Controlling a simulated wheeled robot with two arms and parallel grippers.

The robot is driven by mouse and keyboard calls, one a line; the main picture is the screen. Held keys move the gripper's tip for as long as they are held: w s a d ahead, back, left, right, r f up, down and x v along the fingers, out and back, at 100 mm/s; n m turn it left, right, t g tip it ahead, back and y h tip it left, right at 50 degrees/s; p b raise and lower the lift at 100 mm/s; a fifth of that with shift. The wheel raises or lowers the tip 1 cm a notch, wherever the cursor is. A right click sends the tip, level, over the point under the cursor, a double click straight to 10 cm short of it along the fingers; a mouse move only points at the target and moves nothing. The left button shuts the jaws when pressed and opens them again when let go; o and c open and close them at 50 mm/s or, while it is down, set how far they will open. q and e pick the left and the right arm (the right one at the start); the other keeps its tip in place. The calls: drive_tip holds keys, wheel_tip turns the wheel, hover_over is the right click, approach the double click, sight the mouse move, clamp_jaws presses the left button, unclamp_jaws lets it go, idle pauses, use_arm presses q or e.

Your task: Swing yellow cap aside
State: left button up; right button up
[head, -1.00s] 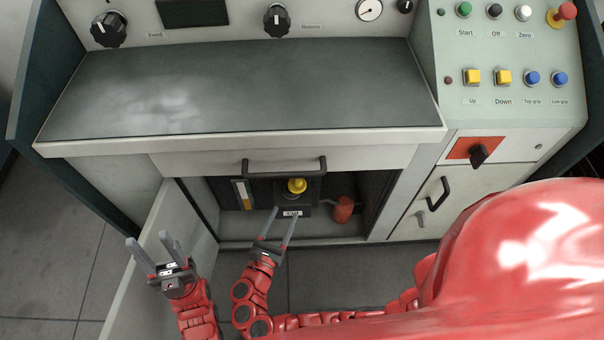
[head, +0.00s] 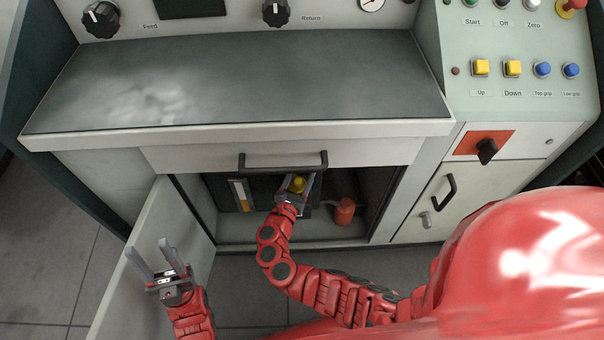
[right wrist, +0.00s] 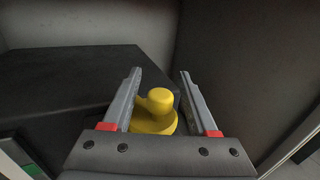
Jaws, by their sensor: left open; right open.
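The yellow cap (head: 298,184) sits on top of a dark box inside the open cabinet, under the drawer. In the right wrist view the yellow cap (right wrist: 156,111) is a round disc with a knob, between the two fingers. My right gripper (head: 297,180) is open and reaches into the cabinet, its fingers on either side of the cap. In the right wrist view the gripper (right wrist: 158,75) shows gaps beside the knob; I cannot tell whether a finger touches the disc. My left gripper (head: 152,250) is open and empty, by the open cabinet door.
The dark box (right wrist: 70,75) fills the left of the wrist view, close to a cabinet wall. A drawer handle (head: 283,168) hangs just above the right gripper. A red canister (head: 344,211) stands right of it. The open door (head: 140,265) stands at left.

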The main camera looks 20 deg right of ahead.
clamp_jaws()
idle(1.4)
